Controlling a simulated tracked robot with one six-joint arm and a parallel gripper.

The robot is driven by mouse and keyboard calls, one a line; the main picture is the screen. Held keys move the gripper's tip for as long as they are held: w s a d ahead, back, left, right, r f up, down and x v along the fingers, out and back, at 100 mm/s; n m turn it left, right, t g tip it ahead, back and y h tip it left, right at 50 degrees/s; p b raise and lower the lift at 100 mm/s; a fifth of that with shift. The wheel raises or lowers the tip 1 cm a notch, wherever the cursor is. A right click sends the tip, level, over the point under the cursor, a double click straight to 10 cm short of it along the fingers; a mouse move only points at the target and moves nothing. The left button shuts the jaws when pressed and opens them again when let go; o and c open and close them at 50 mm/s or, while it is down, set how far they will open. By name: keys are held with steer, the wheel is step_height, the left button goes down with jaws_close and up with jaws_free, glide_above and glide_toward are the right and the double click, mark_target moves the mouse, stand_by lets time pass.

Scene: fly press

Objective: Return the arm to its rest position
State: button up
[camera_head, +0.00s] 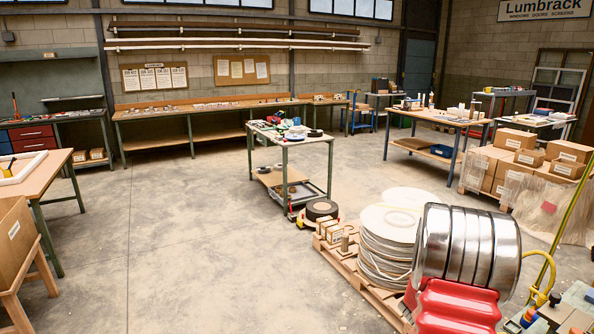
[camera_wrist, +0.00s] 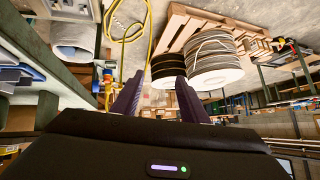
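My gripper (camera_wrist: 160,76) shows in the wrist view. Its two purple fingers stand apart with nothing between them, so it is open and empty. The wrist picture looks tilted and shows pallets, reels and benches beyond the fingers. My gripper is not seen in the head view, and no fly press can be made out there.
A pallet (camera_head: 347,265) with stacked pale reels (camera_head: 388,245) stands close at the lower right. A small trolley (camera_head: 290,140) is mid-floor, a bench (camera_head: 50,172) at left, cartons (camera_head: 520,142) at right. The floor (camera_head: 190,235) at centre left is clear. A yellow hose (camera_wrist: 125,32) lies beyond the fingers.

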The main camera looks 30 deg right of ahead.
steer(key=w+a+r+n+t+y, duration=0.1)
steer(key=w+a+r+n+y, duration=0.15)
steer(key=a, duration=0.65)
steer(key=w+a+r+n+y, duration=0.1)
steer(key=a+r+n+y, duration=0.15)
steer(key=a, duration=0.75)
steer(key=w+a+r+n+t+y, duration=0.1)
steer(key=w+a+r+n+y, duration=0.15)
steer(key=a, duration=0.65)
steer(key=s+a+r+n, duration=0.3)
steer(key=s+a+r, duration=0.1)
steer(key=a, duration=0.5)
steer(key=s+a+r+n+y, duration=0.1)
steer(key=s+a+r+n, duration=0.2)
steer(key=a, duration=0.6)
steer(key=s+a+r+n, duration=0.3)
steer(key=s+a+r, duration=0.4)
steer(key=a+r, duration=0.2)
steer(key=shift+s, duration=0.15)
steer(key=shift+r+y, duration=0.1)
steer(key=shift+y, duration=0.15)
